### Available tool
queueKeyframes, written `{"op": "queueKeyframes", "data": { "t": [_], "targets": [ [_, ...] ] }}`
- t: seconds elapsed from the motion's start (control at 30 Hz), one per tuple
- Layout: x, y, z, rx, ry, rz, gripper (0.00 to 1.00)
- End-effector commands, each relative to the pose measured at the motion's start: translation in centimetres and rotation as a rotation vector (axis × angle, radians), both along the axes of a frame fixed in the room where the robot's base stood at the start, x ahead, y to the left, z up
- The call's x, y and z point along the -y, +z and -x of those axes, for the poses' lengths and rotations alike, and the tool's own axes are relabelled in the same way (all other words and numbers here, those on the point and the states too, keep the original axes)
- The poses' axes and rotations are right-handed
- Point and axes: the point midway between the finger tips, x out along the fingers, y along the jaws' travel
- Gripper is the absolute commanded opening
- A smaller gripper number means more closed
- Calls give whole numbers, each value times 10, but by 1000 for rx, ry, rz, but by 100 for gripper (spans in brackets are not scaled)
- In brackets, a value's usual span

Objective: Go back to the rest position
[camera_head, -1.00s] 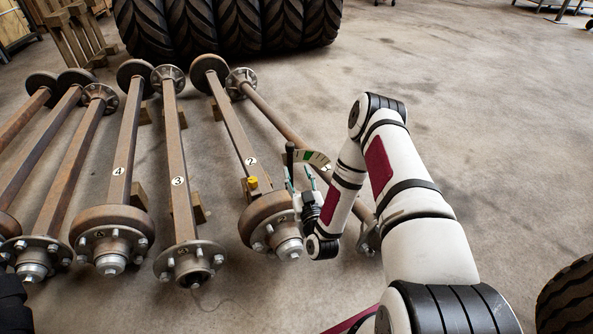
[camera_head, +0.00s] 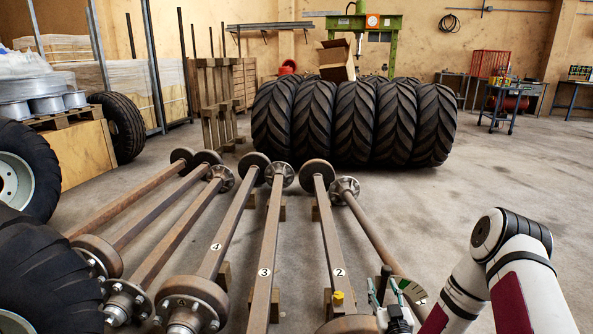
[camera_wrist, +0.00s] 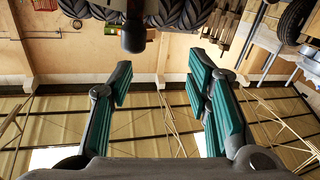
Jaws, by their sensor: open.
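My gripper (camera_head: 383,293) is at the bottom of the head view, right of the axle marked 2 (camera_head: 332,240). The wrist view shows its two green-padded fingers (camera_wrist: 160,80) spread apart, with nothing gripped between them. A dark upright handle (camera_head: 386,275) stands close by my gripper, next to a curved pale scale with a green section (camera_head: 412,290). A dark rounded knob (camera_wrist: 133,36) shows beyond the fingers in the wrist view, apart from the pads. A yellow knob (camera_head: 338,297) sits on axle 2. My wrist is partly cut off by the lower edge.
Several rusty axles with hubs lie side by side, including axle 3 (camera_head: 268,250) and axle 4 (camera_head: 225,235). Large tractor tyres (camera_head: 355,120) stand behind them. Loose wheels (camera_head: 45,260) crowd the left. The concrete floor (camera_head: 500,175) at the right is clear.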

Motion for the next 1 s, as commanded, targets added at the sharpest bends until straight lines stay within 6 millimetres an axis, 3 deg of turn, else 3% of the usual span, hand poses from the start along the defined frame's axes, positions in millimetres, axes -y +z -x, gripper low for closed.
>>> {"op": "queueKeyframes", "data": {
  "t": [0.03, 0.2, 0.47, 0.77, 1.0],
  "targets": [
    [-5, 16, -12, -33, 35, 20, 45],
    [-18, 47, -32, -198, 118, 69, 45],
    [-29, 101, -29, -452, 165, 133, 45],
    [-33, 169, 24, -731, 126, 162, 45],
    [-36, 222, 100, -937, 54, 135, 45]
  ]
}}
